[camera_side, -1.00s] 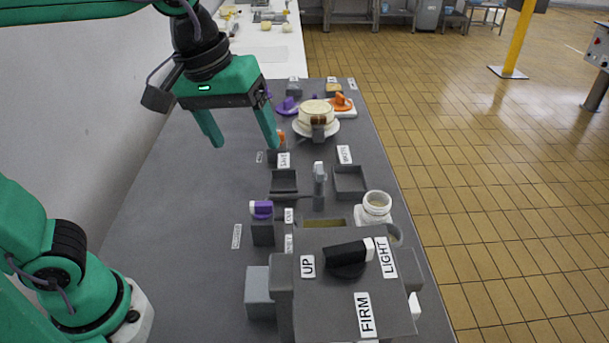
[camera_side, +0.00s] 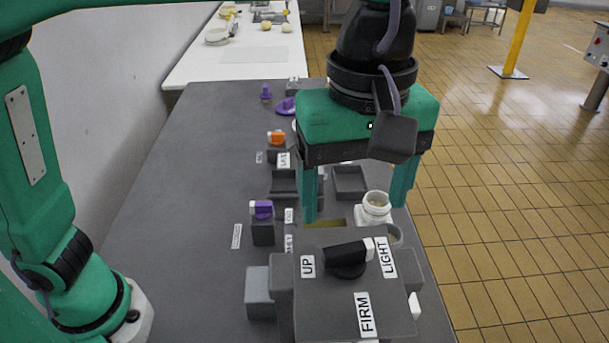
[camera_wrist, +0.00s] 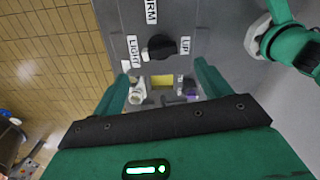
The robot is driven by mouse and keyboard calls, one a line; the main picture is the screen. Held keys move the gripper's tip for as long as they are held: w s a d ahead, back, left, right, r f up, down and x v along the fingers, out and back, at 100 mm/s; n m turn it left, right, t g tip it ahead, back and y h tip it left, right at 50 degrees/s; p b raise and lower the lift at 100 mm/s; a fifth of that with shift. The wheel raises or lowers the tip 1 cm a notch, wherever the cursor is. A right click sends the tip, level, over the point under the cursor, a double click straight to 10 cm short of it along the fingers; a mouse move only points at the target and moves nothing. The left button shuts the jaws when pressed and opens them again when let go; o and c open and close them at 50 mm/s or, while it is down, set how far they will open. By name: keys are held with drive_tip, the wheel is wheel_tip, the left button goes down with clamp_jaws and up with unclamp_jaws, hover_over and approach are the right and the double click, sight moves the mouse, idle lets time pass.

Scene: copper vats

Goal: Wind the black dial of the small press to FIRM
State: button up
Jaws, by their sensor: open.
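The small press (camera_side: 325,315) stands at the near end of the grey bench. Its black dial (camera_side: 346,258) is on top, with its white end pointing right at the LIGHT label (camera_side: 386,257). The UP label (camera_side: 308,266) is left of the dial and the FIRM label (camera_side: 365,315) is on the near side. The wrist view also shows the dial (camera_wrist: 160,46) with LIGHT, FIRM and UP around it. My gripper (camera_side: 355,210) is open and empty, above and beyond the dial, not touching it. Its fingers are spread apart in the wrist view (camera_wrist: 161,72).
A white jar (camera_side: 376,208) stands just behind the press on the right. A purple-and-white knob (camera_side: 262,210) sits on a grey block to the left. Grey trays (camera_side: 349,182) are farther back. The bench's left side is clear.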

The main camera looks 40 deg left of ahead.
sight(349, 247)
drive_tip(key=shift+f, duration=3.9)
drive_tip(key=c, duration=1)
